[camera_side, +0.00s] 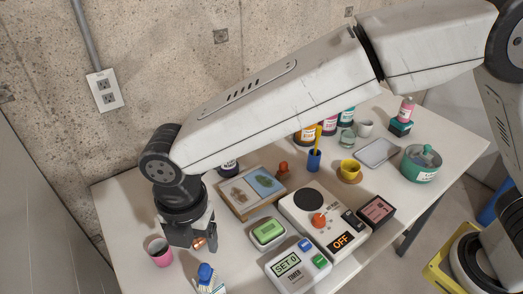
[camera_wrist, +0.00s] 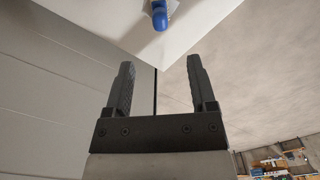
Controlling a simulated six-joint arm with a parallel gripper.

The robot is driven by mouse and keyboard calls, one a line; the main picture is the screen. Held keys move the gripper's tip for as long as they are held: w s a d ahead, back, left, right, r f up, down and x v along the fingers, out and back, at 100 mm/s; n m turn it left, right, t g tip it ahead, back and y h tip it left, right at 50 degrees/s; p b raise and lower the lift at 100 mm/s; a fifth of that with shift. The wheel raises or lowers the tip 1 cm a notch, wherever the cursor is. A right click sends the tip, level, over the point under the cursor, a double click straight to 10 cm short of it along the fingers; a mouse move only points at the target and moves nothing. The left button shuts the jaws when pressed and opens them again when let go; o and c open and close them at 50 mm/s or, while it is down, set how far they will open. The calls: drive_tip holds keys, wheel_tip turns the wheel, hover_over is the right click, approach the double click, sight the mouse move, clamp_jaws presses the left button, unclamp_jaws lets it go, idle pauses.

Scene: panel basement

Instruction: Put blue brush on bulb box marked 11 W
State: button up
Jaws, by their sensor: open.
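My gripper (camera_side: 190,243) is low over the left front part of the table. In the wrist view its two fingers (camera_wrist: 161,88) are apart with nothing between them. A blue-topped thing (camera_side: 205,272) with a pale lower part stands near the front edge, just right of and in front of my gripper; it may be the blue brush. A blue thing (camera_wrist: 160,16) also shows at the top of the wrist view, beyond the fingertips. A small dark box with a pink top (camera_side: 377,210) lies at the right; its print is too small to read. I cannot make out an 11 W mark.
A pink cup (camera_side: 159,252) stands left of my gripper. A green block in a dish (camera_side: 268,232), a timer (camera_side: 297,266) and a white device with a red knob (camera_side: 318,220) stand to the right. A framed picture tray (camera_side: 238,211) lies behind. My arm hides part of the back.

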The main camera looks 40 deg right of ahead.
drive_tip(key=w+d+f+m+t, duration=0.1)
drive_tip(key=w+d+m, duration=0.1)
drive_tip(key=d+m, duration=0.6)
drive_tip(key=w+d+m, duration=0.2)
drive_tip(key=d+m, duration=0.2)
drive_tip(key=d, duration=0.8)
drive_tip(key=s+d+f+m, duration=0.1)
drive_tip(key=s+d+m, duration=0.3)
drive_tip(key=d+m, duration=0.3)
drive_tip(key=s+d+f+m+t, duration=0.1)
drive_tip(key=s+d+m, duration=0.3)
drive_tip(key=d+m, duration=0.4)
drive_tip(key=d, duration=0.3)
drive_tip(key=shift+s+f+t, duration=0.2)
drive_tip(key=shift+f+t, duration=0.1)
drive_tip(key=shift+f, duration=0.1)
